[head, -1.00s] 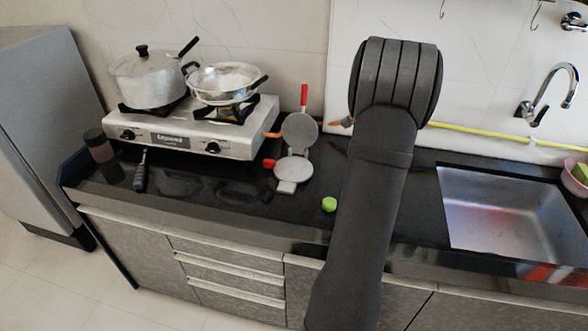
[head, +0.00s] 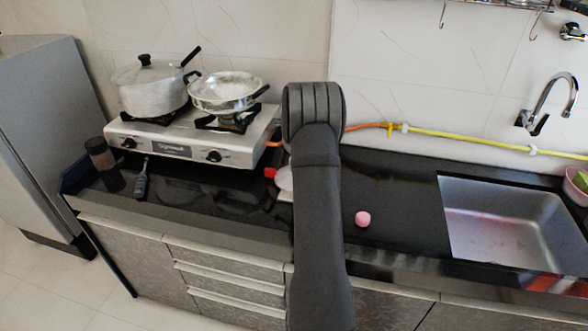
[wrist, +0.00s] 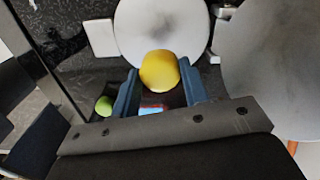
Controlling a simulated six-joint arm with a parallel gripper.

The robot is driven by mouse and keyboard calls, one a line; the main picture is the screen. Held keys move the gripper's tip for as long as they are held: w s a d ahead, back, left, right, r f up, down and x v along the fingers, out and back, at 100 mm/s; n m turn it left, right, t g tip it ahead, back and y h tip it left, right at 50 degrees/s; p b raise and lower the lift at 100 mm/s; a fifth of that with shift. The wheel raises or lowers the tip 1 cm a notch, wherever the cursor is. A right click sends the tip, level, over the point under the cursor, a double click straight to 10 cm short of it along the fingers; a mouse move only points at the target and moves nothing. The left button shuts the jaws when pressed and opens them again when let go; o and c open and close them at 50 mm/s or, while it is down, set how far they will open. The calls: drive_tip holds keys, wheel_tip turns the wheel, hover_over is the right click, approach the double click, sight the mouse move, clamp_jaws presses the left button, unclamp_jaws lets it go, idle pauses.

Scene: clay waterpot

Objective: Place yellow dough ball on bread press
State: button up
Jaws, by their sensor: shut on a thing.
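The yellow dough ball (wrist: 159,71) is between the two blue fingers of my gripper (wrist: 160,90) in the wrist view, and the gripper is shut on it. The bread press lies just past the ball: its round pale plate (wrist: 160,20) is partly overlapped by the ball, and its grey round lid (wrist: 275,65) is at the right. I cannot tell the height of the ball above the plate. In the head view my arm hides the gripper, the ball and most of the press; a bit of pale plate (head: 284,181) shows left of the arm.
A pink ball (head: 362,219) lies on the black counter right of my arm. A green ball (wrist: 104,105) shows in the wrist view. The stove (head: 190,140) with a pot and pan stands at the left, the sink (head: 510,220) at the right.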

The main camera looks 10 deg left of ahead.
drive_tip(key=shift+w+a+f, duration=0.2)
drive_tip(key=shift+a+f, duration=0.3)
drive_tip(key=shift+a, duration=0.3)
drive_tip(key=shift+f, duration=2)
drive_tip(key=o, duration=1)
drive_tip(key=shift+f, duration=0.15)
drive_tip(key=shift+c, duration=0.2)
wheel_tip(320, 180, up, 12)
drive_tip(key=shift+r, duration=0.2)
drive_tip(key=shift+f, duration=0.1)
